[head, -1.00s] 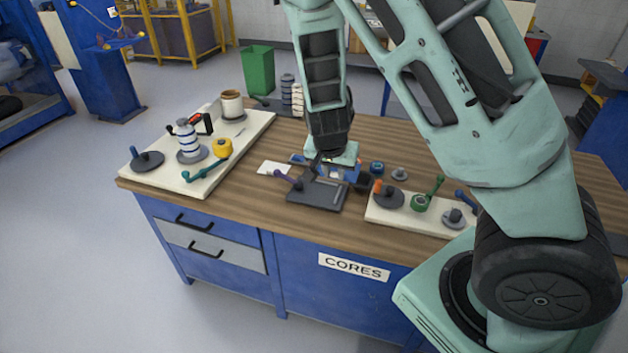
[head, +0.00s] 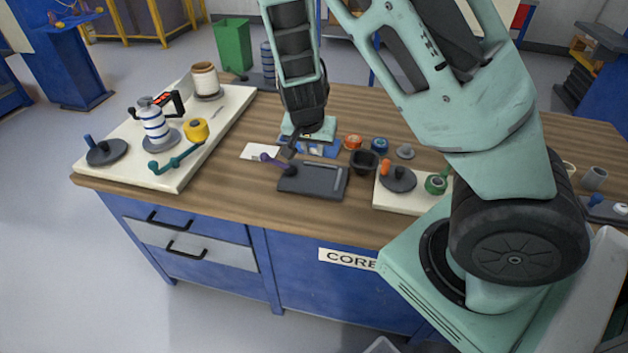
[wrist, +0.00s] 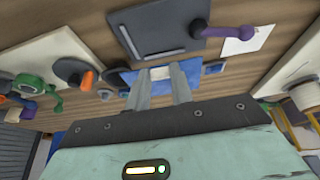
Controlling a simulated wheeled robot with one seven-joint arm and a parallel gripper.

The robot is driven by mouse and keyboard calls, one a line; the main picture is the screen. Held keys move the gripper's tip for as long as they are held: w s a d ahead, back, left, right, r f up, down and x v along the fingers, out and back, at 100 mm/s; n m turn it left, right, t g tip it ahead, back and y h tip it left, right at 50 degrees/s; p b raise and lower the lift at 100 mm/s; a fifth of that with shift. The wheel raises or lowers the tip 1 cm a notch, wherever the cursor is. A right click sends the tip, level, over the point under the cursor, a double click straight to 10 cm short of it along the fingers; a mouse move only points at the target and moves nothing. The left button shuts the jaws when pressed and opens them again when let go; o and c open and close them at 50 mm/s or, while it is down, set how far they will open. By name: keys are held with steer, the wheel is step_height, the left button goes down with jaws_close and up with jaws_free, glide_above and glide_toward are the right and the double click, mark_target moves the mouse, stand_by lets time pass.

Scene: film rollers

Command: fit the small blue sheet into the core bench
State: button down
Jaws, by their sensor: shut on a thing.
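The core bench (head: 215,215) has a wooden top and a blue front with a CORES label. My gripper (wrist: 162,82) is shut on the small blue sheet (wrist: 190,73), which carries a pale patch at the fingertips in the wrist view. In the head view my gripper (head: 309,130) is over the bench, behind a dark grey tray (head: 322,185). Part of the blue sheet (head: 326,151) shows below it there. My gripper's palm hides the fingers, and I cannot tell whether the sheet touches the bench top.
A purple-handled tool (head: 278,163) lies at the tray's left edge, beside a white card (head: 259,152). A black cup (head: 364,162) and an orange ring (head: 353,142) stand to the right. Cream boards with tools (head: 125,172) lie at left and right.

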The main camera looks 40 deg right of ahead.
mark_target(314, 185)
steer(key=shift+w+f+b, duration=0.15)
steer(key=shift+f+b, duration=0.15)
steer(key=shift+f, duration=0.3)
step_height(314, 185, down, 10)
steer(key=shift+r+b, duration=0.1)
steer(key=shift+b, duration=0.35)
steer(key=c, duration=1.2)
jaws_free()
steer(key=shift+c, duration=0.2)
